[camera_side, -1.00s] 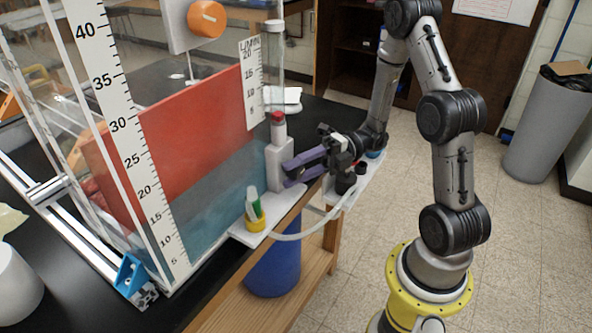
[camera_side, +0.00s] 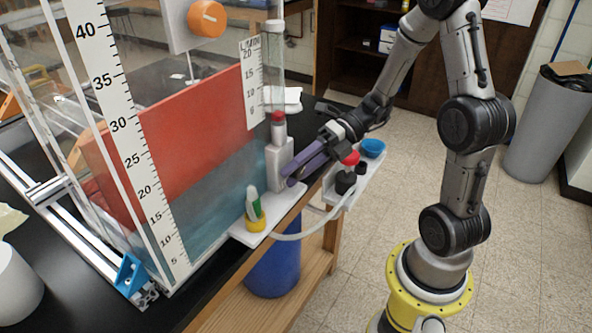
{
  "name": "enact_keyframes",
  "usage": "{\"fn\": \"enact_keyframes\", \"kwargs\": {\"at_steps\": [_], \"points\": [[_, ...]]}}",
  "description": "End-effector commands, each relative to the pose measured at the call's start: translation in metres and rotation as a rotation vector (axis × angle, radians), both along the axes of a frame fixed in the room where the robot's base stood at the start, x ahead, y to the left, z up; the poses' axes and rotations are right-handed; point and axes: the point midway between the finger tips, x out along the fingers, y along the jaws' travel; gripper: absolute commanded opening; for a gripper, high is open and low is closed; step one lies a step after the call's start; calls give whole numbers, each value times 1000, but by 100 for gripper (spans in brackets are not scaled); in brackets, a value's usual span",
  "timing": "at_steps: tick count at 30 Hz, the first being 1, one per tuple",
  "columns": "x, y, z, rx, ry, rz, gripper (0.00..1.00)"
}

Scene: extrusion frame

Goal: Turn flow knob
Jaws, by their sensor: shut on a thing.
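The flow meter is a clear upright tube (camera_side: 272,60) with a number scale (camera_side: 250,85) beside it. Below it stands a white valve block (camera_side: 274,170) with a red-capped top (camera_side: 278,118). My gripper (camera_side: 291,180) has purple fingers that reach in from the right to the lower right side of this block. The fingers are shut at the block on what appears to be the flow knob, which they hide. A separate orange knob (camera_side: 207,18) sits on a white panel at the top, away from my gripper.
A clear tank with a red panel (camera_side: 190,130) and ruler (camera_side: 130,130) fills the left. A white hose (camera_side: 300,236) curves below my fingers. A side shelf holds a red cap (camera_side: 350,158) and blue bowl (camera_side: 372,148).

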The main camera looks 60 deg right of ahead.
Motion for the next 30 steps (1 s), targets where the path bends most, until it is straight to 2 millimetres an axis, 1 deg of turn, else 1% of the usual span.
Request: {"fn": "enact_keyframes", "kwargs": {"at_steps": [6,18,24,30], "points": [[0,0,2,-214,-7,2,0],[0,1,2,-565,-8,2,0],[1,1,2,-691,-8,2,0],[1,0,1,-767,-4,1,0]]}}
